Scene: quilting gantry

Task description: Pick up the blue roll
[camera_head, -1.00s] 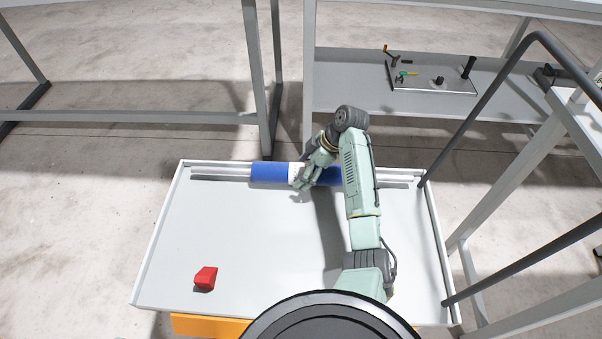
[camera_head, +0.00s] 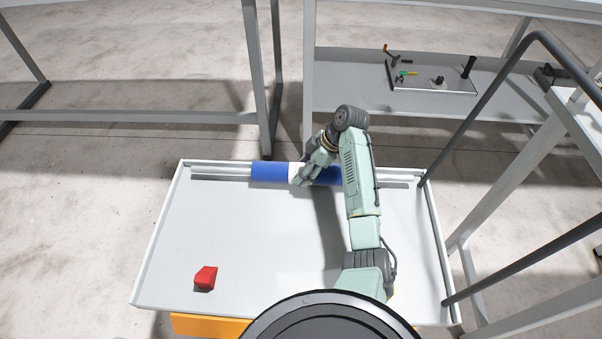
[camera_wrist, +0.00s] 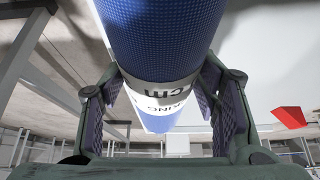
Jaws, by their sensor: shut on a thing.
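The blue roll (camera_head: 270,173) lies along the far side of the white tray table (camera_head: 250,240), over pale rails. It has a white band with dark lettering at its middle, clear in the wrist view, where the roll (camera_wrist: 160,35) passes between my fingers. My gripper (camera_head: 300,174) is shut on the roll at this white band; its two padded fingers (camera_wrist: 165,105) flank the roll in the wrist view. In the head view my arm hides part of the roll's right half. I cannot tell whether the roll still touches the rails.
A red block (camera_head: 205,278) sits at the tray's near left. The middle of the tray is clear. A grey shelf (camera_head: 350,85) behind carries a small board (camera_head: 430,80) with tools. Dark rails (camera_head: 520,275) and frame posts stand at the right.

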